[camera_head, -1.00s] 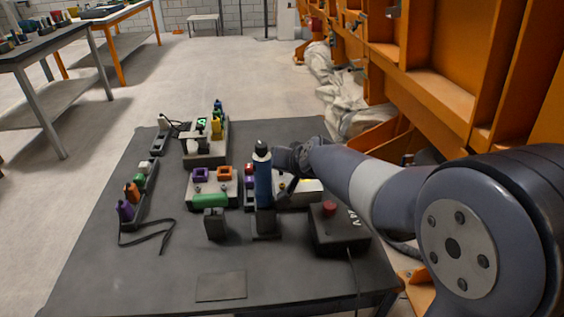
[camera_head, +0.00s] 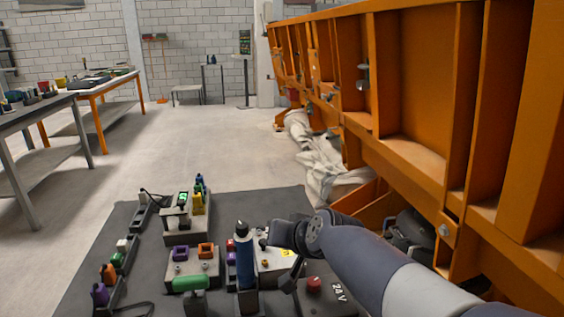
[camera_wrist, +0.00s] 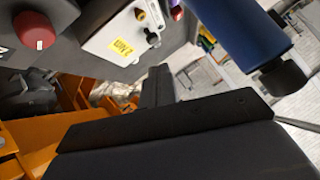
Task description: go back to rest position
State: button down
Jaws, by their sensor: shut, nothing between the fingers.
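My arm reaches in from the lower right of the head view.
The orange sandbed frame (camera_head: 420,120) rises close on the right.

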jog(key=b, duration=0.2)
send_over(265, 257)
notch_tip(265, 257, down, 7)
jog(key=shift+w+a+r, duration=0.1)
jog(key=shift+w+r, duration=0.05)
dwell(0.4)
